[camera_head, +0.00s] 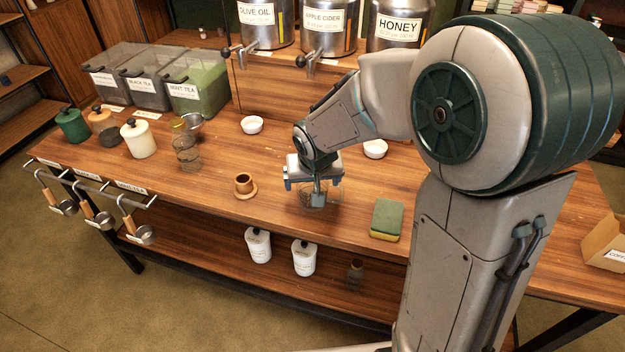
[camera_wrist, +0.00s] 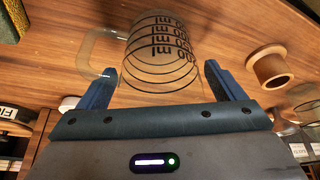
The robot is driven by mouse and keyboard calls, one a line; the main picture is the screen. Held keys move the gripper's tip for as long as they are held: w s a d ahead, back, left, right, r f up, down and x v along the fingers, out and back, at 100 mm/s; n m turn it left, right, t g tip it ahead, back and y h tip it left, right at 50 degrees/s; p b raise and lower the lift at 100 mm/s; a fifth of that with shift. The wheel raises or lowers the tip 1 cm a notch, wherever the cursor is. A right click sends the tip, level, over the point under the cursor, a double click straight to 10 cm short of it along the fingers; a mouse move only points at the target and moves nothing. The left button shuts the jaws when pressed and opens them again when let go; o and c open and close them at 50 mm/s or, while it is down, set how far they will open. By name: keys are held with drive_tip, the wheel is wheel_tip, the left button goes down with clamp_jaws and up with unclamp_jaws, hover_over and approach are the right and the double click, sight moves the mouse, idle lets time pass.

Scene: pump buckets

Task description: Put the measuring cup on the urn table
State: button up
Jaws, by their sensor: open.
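The measuring cup (camera_wrist: 160,62) is clear glass with black rings and "ml" marks. In the wrist view it lies between the blue fingers of my gripper (camera_wrist: 158,72), with its clear handle on the left. My gripper is open, with no clear grip on the cup. In the head view, my gripper (camera_head: 315,190) points down over the front table, and the cup (camera_head: 305,196) shows faintly there, partly hidden by the fingers. The urn table (camera_head: 275,100), a raised wooden stand behind, bears metal urns labelled olive oil, apple cider and honey.
White bowls (camera_head: 252,125) and (camera_head: 375,149) sit behind. A ringed glass vessel (camera_head: 187,158) and lidded canisters (camera_head: 138,138) stand further left. Urn taps (camera_head: 310,62) project forward.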

drive_tip(key=p+v, duration=0.1)
drive_tip(key=v, duration=1)
drive_tip(key=s+d+g, duration=0.1)
drive_tip(key=s+d, duration=0.3)
drive_tip(key=s, duration=0.3)
drive_tip(key=s+d+f+g, duration=0.1)
drive_tip(key=s+d, duration=0.4)
drive_tip(key=s, duration=0.3)
drive_tip(key=shift+s+d+m, duration=0.25)
drive_tip(key=shift+m, duration=0.05)
drive_tip(key=shift+p, duration=0.35)
